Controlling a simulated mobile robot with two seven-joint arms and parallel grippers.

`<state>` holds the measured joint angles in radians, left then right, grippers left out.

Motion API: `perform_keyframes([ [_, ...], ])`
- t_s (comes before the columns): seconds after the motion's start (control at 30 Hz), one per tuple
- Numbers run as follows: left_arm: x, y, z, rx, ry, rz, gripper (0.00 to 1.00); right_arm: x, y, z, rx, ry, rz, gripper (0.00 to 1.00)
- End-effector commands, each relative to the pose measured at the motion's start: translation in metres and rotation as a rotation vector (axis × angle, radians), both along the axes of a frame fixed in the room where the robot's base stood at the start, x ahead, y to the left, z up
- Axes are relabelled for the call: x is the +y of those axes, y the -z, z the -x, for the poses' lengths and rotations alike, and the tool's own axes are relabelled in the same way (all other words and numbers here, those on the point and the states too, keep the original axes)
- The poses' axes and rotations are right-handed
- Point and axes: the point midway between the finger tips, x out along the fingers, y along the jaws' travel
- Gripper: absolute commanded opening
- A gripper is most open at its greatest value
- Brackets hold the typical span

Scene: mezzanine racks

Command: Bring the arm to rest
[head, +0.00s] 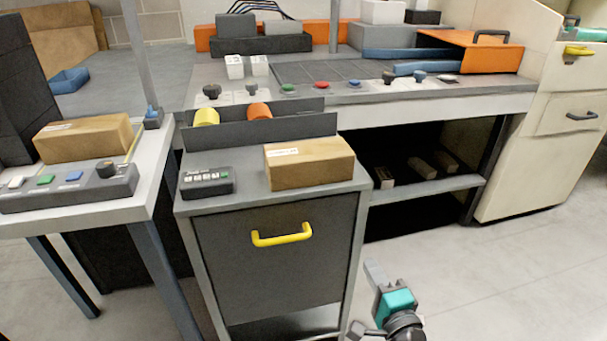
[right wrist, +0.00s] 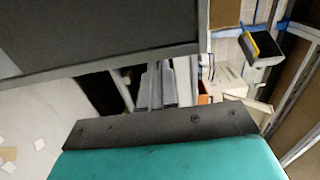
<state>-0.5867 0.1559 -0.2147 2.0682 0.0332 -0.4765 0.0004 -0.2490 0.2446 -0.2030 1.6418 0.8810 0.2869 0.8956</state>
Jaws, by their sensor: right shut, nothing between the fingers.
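My right gripper (head: 372,268) shows at the bottom of the head view, to the right of the grey cabinet (head: 275,262) with the yellow handle. It has a teal body and grey fingers, which are shut with nothing between them. It is over the floor, apart from the cabinet as far as I can tell. In the right wrist view, the teal casing fills the bottom and the grey fingers (right wrist: 160,85) point away from the camera, close together. My left gripper is not in view.
A cardboard box (head: 310,163) and a black button box (head: 207,181) stand on the cabinet top. A side table (head: 150,185) is at left. A workbench (head: 440,100) with a low shelf is behind. Pale floor (head: 520,270) is clear at right.

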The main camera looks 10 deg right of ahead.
Motion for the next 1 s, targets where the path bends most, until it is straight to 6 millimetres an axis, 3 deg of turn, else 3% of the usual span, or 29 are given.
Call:
perform_keyframes([
  [0.17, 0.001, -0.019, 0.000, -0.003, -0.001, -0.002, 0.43, 0.015, -0.010, 0.014, 0.036, -0.058, 0.156, 0.00],
  [0.4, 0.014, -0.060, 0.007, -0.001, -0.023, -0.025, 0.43, 0.057, -0.028, 0.083, 0.173, -0.332, 0.902, 0.00],
  [0.6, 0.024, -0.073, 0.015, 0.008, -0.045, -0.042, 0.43, 0.058, -0.033, 0.132, 0.259, -0.533, 1.420, 0.00],
  [0.77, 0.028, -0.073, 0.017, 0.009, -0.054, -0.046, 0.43, 0.053, -0.031, 0.147, 0.285, -0.602, 1.588, 0.00],
  [1.0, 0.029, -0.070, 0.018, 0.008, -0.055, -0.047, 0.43, 0.053, -0.029, 0.148, 0.287, -0.608, 1.603, 0.00],
])
